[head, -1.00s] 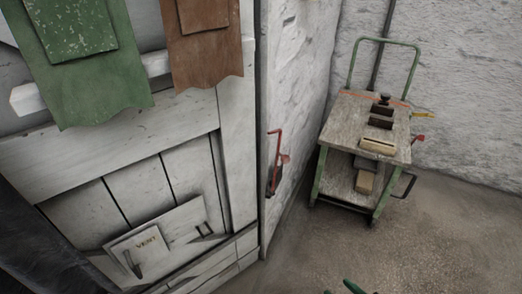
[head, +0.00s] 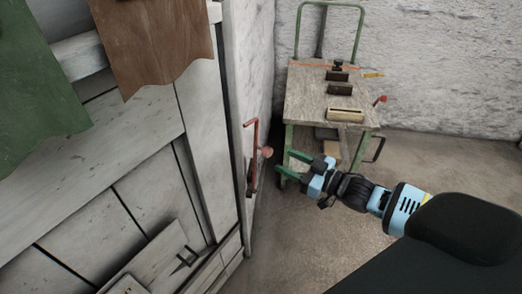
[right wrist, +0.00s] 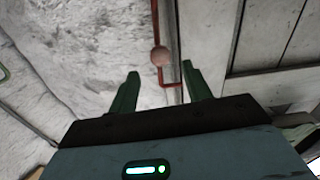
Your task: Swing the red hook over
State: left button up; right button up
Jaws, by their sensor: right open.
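The red hook (head: 247,150) is a thin bent red bar with a round reddish knob (head: 267,152), mounted on the edge of the white wall beside the plank door. My right gripper (head: 283,166) is open and empty just right of the hook, its green fingers pointing at it, with a small gap to the knob in the picture. In the right wrist view the knob (right wrist: 161,56) and the red bar (right wrist: 155,22) show ahead, between and beyond the two open fingers (right wrist: 160,85). My left gripper is not in view.
A cart (head: 307,98) with a green frame and several small blocks on top stands behind my right gripper. The white plank door (head: 95,170) with hanging green (head: 35,110) and brown (head: 155,45) sheets fills the left. The floor (head: 290,255) below is clear.

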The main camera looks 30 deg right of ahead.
aim_at(271, 154)
jog(key=shift+x, duration=3.9)
grip_shut()
